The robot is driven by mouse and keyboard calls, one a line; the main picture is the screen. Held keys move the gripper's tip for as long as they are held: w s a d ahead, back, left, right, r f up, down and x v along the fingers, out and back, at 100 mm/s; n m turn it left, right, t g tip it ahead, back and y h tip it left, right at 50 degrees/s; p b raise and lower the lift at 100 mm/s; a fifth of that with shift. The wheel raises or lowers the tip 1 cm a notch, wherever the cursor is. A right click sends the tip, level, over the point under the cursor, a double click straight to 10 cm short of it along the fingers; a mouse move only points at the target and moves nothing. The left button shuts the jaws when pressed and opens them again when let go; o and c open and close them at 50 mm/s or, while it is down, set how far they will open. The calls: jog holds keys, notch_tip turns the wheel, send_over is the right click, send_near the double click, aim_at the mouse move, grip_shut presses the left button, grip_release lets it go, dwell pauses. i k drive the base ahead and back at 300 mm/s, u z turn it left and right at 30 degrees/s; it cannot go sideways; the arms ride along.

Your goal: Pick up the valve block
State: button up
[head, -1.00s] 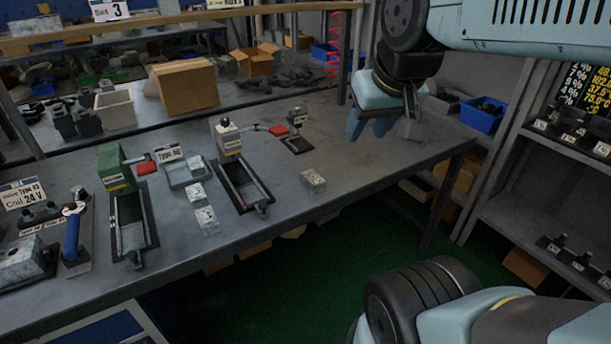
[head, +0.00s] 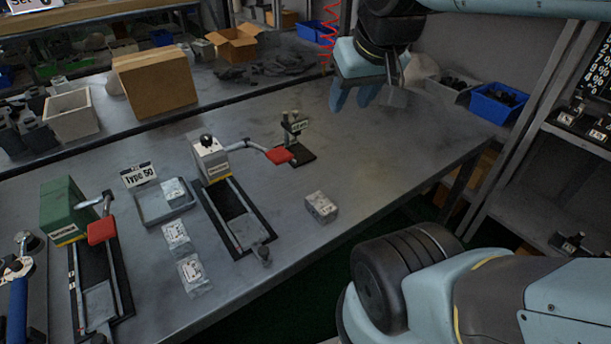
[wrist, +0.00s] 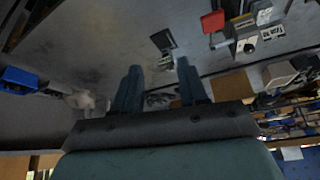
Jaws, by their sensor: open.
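A small silver-grey valve block (head: 321,207) with a printed label sits alone near the front edge of the grey workbench (head: 400,170). Similar blocks stand further left: one (head: 173,190) in a shallow grey tray (head: 150,212), and two more (head: 175,236) (head: 194,275) in front of it. My gripper (head: 353,98) is open and empty, above the back right of the bench, well apart from the lone block. In the wrist view its two fingers (wrist: 159,70) stand spread apart, and I cannot make out the lone block there.
A clamp fixture with a red handle (head: 279,156) stands left of the lone block. A small black-based stand (head: 295,150) is behind it. A green-bodied fixture (head: 66,212) is far left. Blue bins (head: 497,102) sit at the back right. The bench's right part is clear.

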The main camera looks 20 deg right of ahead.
aim_at(323, 209)
jog(key=i, duration=0.25)
jog(key=u, duration=0.05)
jog(key=k, duration=1.7)
jog(key=u, duration=0.45)
jog(key=i, duration=0.5)
jog(key=u, duration=0.5)
